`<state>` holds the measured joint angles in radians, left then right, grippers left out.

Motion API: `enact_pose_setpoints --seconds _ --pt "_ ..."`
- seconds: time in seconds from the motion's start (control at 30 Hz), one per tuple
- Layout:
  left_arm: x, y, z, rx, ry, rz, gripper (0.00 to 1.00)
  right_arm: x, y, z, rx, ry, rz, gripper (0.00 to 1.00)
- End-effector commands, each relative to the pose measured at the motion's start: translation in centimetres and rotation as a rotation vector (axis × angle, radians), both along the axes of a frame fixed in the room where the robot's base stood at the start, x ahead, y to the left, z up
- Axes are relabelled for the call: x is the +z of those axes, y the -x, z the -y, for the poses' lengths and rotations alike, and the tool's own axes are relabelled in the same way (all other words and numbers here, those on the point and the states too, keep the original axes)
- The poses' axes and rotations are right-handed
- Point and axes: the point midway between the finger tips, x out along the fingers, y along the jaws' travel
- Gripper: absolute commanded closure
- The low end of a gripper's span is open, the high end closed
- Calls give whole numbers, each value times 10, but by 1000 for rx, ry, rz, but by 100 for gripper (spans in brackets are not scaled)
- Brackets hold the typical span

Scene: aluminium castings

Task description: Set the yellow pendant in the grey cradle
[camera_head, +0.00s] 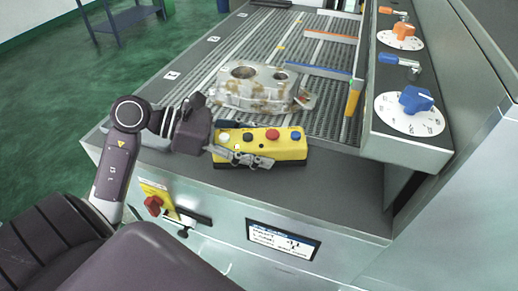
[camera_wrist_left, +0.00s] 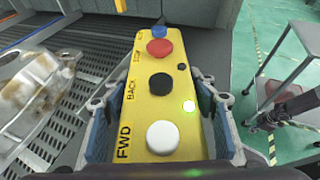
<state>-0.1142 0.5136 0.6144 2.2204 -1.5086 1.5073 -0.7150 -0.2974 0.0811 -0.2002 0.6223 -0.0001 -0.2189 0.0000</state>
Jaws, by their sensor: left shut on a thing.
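The yellow pendant (camera_head: 288,148) is a long box with white, black, red and blue buttons, over the front ledge of the machine. It fills the middle of the left wrist view (camera_wrist_left: 140,110), with FWD and BACK printed beside its buttons. My left gripper (camera_head: 250,146) is shut on the pendant, one finger along each long side near the white-button end. I cannot tell whether the pendant touches the ledge. I cannot make out the grey cradle in either view.
A stained aluminium casting (camera_head: 252,103) lies on the slatted bed just behind the pendant. To the right, a grey panel carries a blue knob (camera_head: 416,99) and an orange knob (camera_head: 403,30) on dials. A red switch (camera_head: 153,205) and a small display (camera_head: 283,240) are on the front face.

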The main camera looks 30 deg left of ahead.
Motion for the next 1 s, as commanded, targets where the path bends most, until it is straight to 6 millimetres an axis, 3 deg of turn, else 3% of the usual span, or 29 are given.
enact_pose_setpoints --seconds 0.17,0.57,0.6,0.73,1.0 --pt "-18 0 0 1 4 0 87 4 1 1 -1 1 -2 100" --pt "-23 0 0 0 0 3 87 -2 4 1 -1 1 -7 100" --pt "-24 0 0 0 0 0 45 -1 4 1 -1 1 -7 100" --pt "-23 0 0 0 0 0 31 -1 5 1 -1 2 -8 100" --pt "-23 0 0 0 1 -1 30 0 5 1 -1 2 -8 100"
